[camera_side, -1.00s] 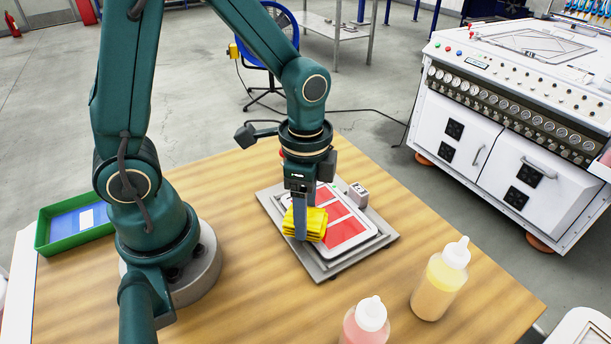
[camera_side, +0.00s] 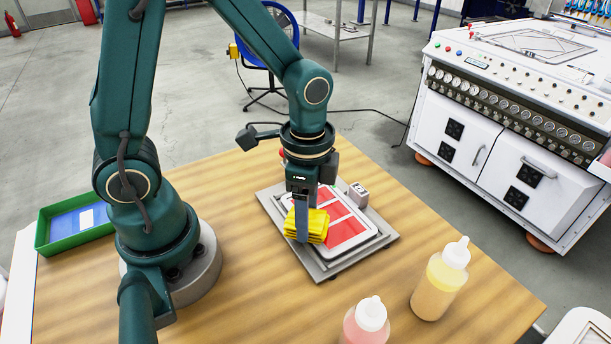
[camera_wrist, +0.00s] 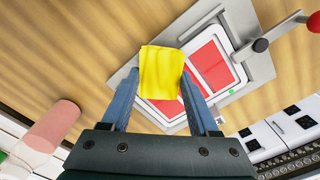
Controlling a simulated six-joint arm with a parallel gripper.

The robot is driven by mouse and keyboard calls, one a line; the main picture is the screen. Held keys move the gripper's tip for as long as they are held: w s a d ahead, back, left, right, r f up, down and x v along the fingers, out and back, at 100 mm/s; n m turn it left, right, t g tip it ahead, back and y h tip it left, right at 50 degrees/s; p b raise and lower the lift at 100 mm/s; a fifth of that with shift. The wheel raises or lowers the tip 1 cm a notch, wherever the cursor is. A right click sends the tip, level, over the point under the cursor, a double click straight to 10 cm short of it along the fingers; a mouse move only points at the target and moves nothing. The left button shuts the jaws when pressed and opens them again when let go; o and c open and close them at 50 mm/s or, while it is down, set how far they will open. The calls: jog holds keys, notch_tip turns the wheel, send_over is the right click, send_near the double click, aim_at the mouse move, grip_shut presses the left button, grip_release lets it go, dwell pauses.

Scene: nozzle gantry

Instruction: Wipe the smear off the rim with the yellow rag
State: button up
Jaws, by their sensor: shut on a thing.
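My gripper (camera_side: 302,225) is shut on the folded yellow rag (camera_side: 318,226), which hangs between its fingers. In the wrist view the rag (camera_wrist: 160,72) sits between the two blue-grey fingers of my gripper (camera_wrist: 155,88). The rag is over the near left part of the white-rimmed plate with red panels; the white rim (camera_side: 366,240) shows on the right side. I cannot tell whether the rag touches the rim. No smear shows; the rag and gripper cover part of the rim.
The plate lies on a grey metal base (camera_side: 330,271). A small grey block (camera_side: 358,195) stands at its far corner. A yellow bottle (camera_side: 440,280) and a pink bottle (camera_side: 366,322) stand at the front right. A green tray (camera_side: 75,226) lies at the left.

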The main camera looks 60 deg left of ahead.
jog(key=a, duration=0.3)
jog(key=shift+a, duration=0.15)
jog(key=shift+a+r, duration=0.1)
jog(key=shift+r, duration=3.95)
